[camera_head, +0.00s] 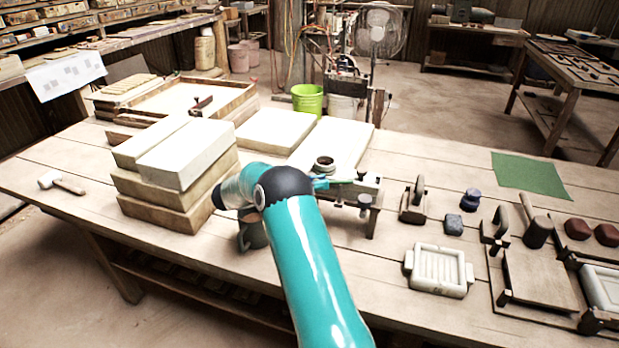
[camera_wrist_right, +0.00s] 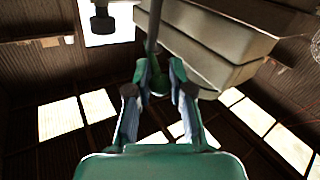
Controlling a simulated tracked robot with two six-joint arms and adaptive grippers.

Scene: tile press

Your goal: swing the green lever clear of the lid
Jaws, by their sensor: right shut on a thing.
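The green lever (camera_head: 340,182) lies nearly level beside a small pale-topped press (camera_head: 369,186) near the middle of the table. Which part is the lid, and whether the lever overlaps it, I cannot tell. My right gripper (camera_head: 319,183) is mostly hidden behind my teal arm; its fingertips show at the lever's left end. In the right wrist view, my right gripper (camera_wrist_right: 159,78) is shut around the green rounded end of the lever (camera_wrist_right: 153,40), whose thin shaft runs upward. My left gripper is not in view.
A stack of pale and tan blocks (camera_head: 180,155) stands left of my arm. A dark ring-shaped item (camera_head: 324,164) sits on a white slab (camera_head: 338,140) behind the lever. A white ribbed tray (camera_head: 438,270), a dark-handled tool (camera_head: 413,203) and a green mat (camera_head: 530,175) lie to the right.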

